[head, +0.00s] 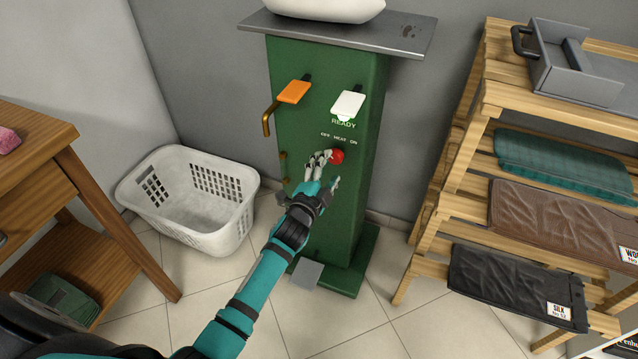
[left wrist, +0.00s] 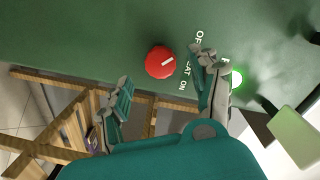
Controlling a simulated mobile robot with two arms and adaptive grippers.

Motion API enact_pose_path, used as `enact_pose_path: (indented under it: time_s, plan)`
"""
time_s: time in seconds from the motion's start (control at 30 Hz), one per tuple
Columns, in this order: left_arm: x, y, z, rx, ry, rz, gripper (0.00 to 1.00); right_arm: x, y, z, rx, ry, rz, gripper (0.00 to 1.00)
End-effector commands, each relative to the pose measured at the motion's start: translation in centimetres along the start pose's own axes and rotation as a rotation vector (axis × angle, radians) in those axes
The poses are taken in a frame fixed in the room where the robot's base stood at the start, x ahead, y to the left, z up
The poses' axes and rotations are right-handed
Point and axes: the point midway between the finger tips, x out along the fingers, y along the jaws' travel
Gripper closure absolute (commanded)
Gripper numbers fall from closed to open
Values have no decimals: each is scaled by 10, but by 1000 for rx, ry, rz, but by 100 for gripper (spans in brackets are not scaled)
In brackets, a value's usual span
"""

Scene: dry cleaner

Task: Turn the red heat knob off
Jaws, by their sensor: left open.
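The red heat knob (head: 337,156) sits on the front of the green press column (head: 325,220), below the words OFF, HEAT, ON. In the left wrist view the knob (left wrist: 160,62) shows a white line slanting toward the lettering; I cannot tell its exact setting. My left gripper (head: 328,171) is open in front of the column, just by the knob. In the left wrist view its fingers (left wrist: 163,75) stand apart, one to each side of the knob, with no clear contact. My right gripper is out of view.
An orange lever (head: 294,91) and a white lever (head: 348,103) stick out above the knob. A green READY lamp glows in the left wrist view (left wrist: 236,79). A white basket (head: 190,195) stands left; a wooden rack (head: 470,165) stands right. A grey pedal (head: 306,274) is at the base.

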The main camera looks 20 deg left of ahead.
Motion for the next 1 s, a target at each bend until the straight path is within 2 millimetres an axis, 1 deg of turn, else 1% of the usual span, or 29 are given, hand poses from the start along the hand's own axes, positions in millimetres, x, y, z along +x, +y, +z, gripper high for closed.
enact_pose_path:
  time_s: [0.03,0.2,0.3,0.4,0.53,1.0]
  plan:
    - [-13,1,0,0,-1,2,38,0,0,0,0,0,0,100]
    - [-47,1,0,-1,0,2,38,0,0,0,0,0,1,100]
    - [-61,1,0,-1,-1,2,38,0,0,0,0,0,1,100]
    - [-70,1,0,-1,-1,1,38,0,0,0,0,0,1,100]
    - [-74,0,0,-1,0,1,38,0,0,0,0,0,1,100]
    - [-74,1,0,-3,-2,3,38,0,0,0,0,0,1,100]
